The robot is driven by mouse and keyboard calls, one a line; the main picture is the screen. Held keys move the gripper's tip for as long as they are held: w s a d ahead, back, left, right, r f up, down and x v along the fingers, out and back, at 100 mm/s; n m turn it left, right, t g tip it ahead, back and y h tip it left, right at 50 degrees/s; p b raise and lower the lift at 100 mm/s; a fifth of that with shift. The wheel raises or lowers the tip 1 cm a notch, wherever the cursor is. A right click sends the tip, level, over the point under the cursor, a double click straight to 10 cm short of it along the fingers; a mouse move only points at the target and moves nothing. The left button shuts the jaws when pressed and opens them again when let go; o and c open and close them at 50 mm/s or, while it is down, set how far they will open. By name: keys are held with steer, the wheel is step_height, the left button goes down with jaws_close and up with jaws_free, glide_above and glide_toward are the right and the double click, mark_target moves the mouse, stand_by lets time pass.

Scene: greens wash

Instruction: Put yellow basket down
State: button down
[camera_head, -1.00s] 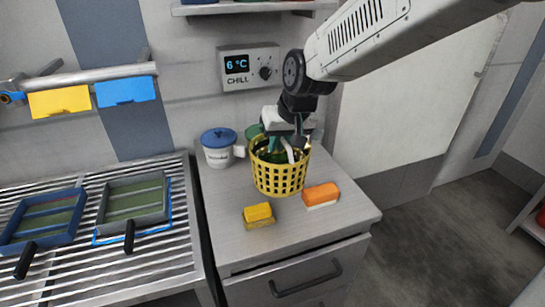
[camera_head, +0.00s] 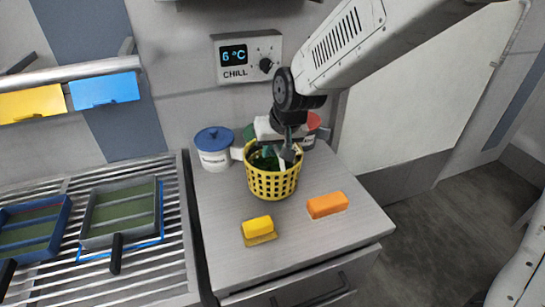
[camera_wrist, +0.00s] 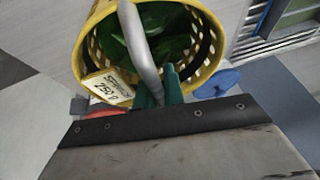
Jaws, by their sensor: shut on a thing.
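The yellow basket (camera_head: 272,183) is a round perforated basket with dark green leaves (camera_wrist: 160,35) inside. It is upright over the back part of the grey cabinet top (camera_head: 300,235); I cannot tell whether its base touches the surface. My gripper (camera_wrist: 160,85) is shut on the basket's grey handle (camera_wrist: 140,50), seen in the wrist view. In the head view my gripper (camera_head: 280,150) is at the basket's rim. A label (camera_wrist: 107,88) reading about 250 g shows at the basket's rim.
A white canister with a blue lid (camera_head: 213,148) stands left of the basket, and a red-lidded one (camera_head: 311,130) stands behind right. A yellow block (camera_head: 258,228) and an orange block (camera_head: 327,205) lie in front. Blue (camera_head: 30,228) and grey (camera_head: 120,215) trays sit on the slatted rack at left.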

steer(key=shift+d+f, duration=0.1)
steer(key=shift+f, duration=1.25)
steer(key=c, duration=1.5)
jaws_free()
steer(key=shift+f, duration=0.1)
steer(key=v, duration=1.2)
steer(key=s+d+r+m+g+h, duration=0.2)
steer(key=s+d+r+m, duration=0.1)
steer(key=s+d, duration=1.8)
steer(key=s, duration=0.3)
steer(key=shift+r+g+h, duration=0.2)
steer(key=shift+g+h, duration=0.1)
steer(key=shift+g, duration=0.1)
